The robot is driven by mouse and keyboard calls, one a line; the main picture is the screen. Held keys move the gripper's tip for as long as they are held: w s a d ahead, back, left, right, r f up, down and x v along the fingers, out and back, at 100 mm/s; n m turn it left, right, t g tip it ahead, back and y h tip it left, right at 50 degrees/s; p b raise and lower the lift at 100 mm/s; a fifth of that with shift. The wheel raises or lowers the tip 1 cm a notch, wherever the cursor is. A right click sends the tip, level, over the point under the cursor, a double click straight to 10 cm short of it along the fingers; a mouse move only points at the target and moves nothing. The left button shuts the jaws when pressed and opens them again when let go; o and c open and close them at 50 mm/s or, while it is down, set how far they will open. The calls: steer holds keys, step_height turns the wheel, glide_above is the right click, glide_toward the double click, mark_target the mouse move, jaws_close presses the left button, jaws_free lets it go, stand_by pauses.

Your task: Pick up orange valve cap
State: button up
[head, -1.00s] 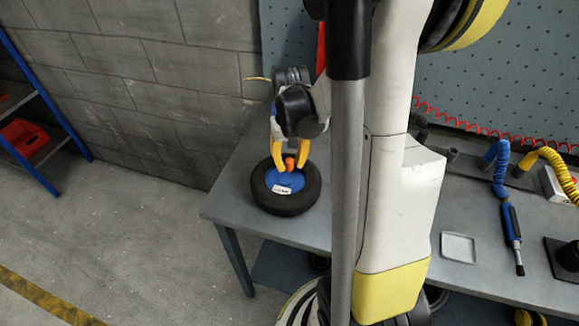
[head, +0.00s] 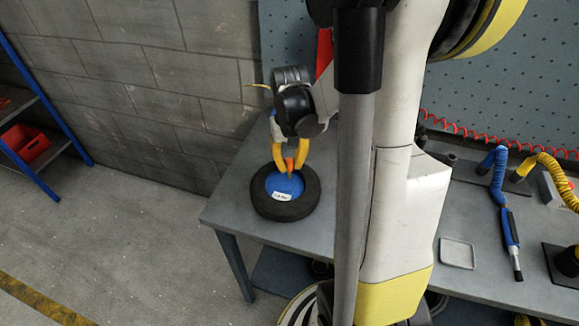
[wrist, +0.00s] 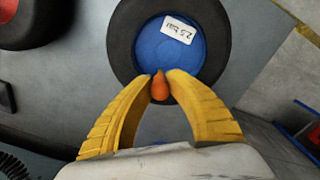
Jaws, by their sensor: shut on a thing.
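The orange valve cap (wrist: 160,87) is between the two yellow fingertips of my gripper (wrist: 161,86), which are shut on it. In the head view the cap (head: 290,164) shows as a small orange spot at the tips of my gripper (head: 289,165). My gripper is over the far part of a black tyre (head: 284,210) with a blue hub (head: 276,184), which lies flat on the workbench. A white label (wrist: 179,30) on the hub reads "2.5 bar". I cannot tell whether the cap still touches the wheel.
The grey workbench (head: 240,185) has a small square tray (head: 457,253) to the right. A blue coiled tool (head: 510,235) and a yellow coiled hose (head: 552,163) are further right. A blue shelf with a red bin (head: 32,148) stands at the far left.

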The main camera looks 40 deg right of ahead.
steer(key=s+d+r+p, duration=0.3)
steer(key=s+r, duration=0.2)
steer(key=r, duration=0.1)
steer(key=s+d+r+p, duration=0.2)
steer(key=s+r+p, duration=0.2)
steer(key=s+r, duration=0.1)
steer(key=shift+d+r, duration=0.4)
steer(key=shift+r, duration=0.3)
steer(key=shift+s, duration=0.1)
